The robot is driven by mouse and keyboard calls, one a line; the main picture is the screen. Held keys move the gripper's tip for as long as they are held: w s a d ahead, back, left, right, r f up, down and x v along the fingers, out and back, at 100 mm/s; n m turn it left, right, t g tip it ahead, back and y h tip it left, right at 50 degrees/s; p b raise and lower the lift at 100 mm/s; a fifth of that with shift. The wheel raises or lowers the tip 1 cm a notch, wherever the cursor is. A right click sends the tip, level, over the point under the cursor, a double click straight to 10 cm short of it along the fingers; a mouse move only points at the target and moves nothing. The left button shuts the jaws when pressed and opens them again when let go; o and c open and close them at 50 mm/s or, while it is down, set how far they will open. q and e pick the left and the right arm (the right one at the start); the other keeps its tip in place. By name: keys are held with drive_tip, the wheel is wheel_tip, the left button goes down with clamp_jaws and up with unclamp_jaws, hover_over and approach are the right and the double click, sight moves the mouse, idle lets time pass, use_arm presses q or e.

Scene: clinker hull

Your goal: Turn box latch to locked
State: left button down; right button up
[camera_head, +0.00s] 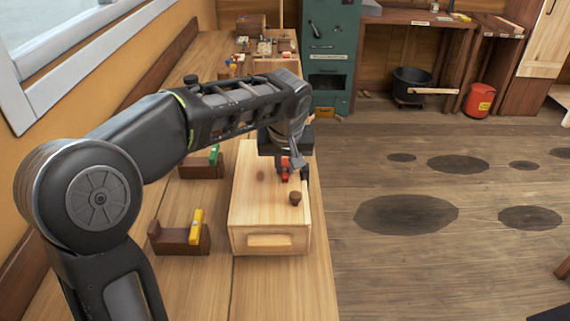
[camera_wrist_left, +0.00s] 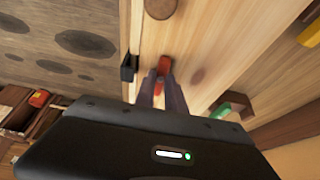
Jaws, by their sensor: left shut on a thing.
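A pale wooden box (camera_head: 262,212) stands on the bench, with a brown round knob (camera_head: 295,198) on its lid. The red latch (camera_head: 285,168) is on the lid near the right edge, partly hidden by my gripper. My left gripper (camera_head: 291,166) reaches down over the lid and is shut on the red latch. In the left wrist view the latch (camera_wrist_left: 164,65) shows between the two fingertips (camera_wrist_left: 162,82), and a black catch (camera_wrist_left: 129,68) sits on the box edge beside it. My right gripper is in neither view.
Two dark wooden blocks stand left of the box, one with a yellow handle (camera_head: 196,227), one with a green handle (camera_head: 214,155). Small items and a brown box (camera_head: 250,25) lie at the bench's far end. A green cabinet (camera_head: 331,50) stands beyond. The floor at right is open.

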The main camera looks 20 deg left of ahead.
use_arm(q)
drive_tip(key=shift+m, duration=0.4)
drive_tip(key=m+h, duration=0.1)
drive_tip(key=m, duration=0.2)
drive_tip(key=shift+a+h, duration=0.15)
drive_tip(key=shift+h, duration=0.15)
drive_tip(key=m+h, duration=0.1)
drive_tip(key=m, duration=0.1)
drive_tip(key=m+h+p, duration=0.1)
drive_tip(key=m, duration=0.2)
drive_tip(key=shift+m, duration=0.3)
drive_tip(key=m+h+p, duration=0.1)
drive_tip(key=m, duration=0.3)
drive_tip(key=shift+a+m+g, duration=0.15)
drive_tip(key=shift+m+g, duration=0.15)
drive_tip(key=shift+g, duration=0.1)
drive_tip(key=shift+w+m+g+h+p, duration=0.1)
drive_tip(key=shift+m+g+h+p, duration=0.25)
drive_tip(key=shift+m, duration=0.65)
drive_tip(key=shift+m+g+h+p, duration=0.2)
drive_tip(key=shift+m+h, duration=0.25)
drive_tip(key=shift+m, duration=0.55)
drive_tip(key=c, duration=1.4)
unclamp_jaws()
